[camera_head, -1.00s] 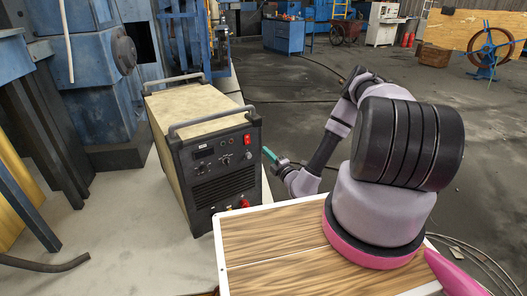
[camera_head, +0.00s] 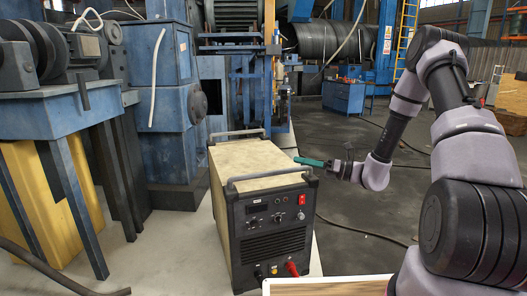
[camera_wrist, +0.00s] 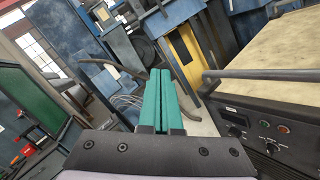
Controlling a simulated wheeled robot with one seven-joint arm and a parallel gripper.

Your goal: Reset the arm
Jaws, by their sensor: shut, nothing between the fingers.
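My gripper (camera_head: 326,165) has teal fingers and points left in the head view, just right of the welding machine's top edge. In the wrist view its teal fingers (camera_wrist: 164,88) lie side by side, shut and empty. My arm bends up on the right of the head view and comes down to the gripper. The welding machine (camera_head: 272,218) is a black box with a tan top, handles and a front panel with knobs. It also shows at the right of the wrist view (camera_wrist: 262,132). I cannot tell how far the gripper is from it.
A blue machine stand (camera_head: 167,85) and yellow panels (camera_head: 35,195) stand at the left. A blue cabinet (camera_head: 343,97) is farther back. The wooden board (camera_head: 330,287) on my front is low in the picture. Dark floor with cables lies open behind the arm.

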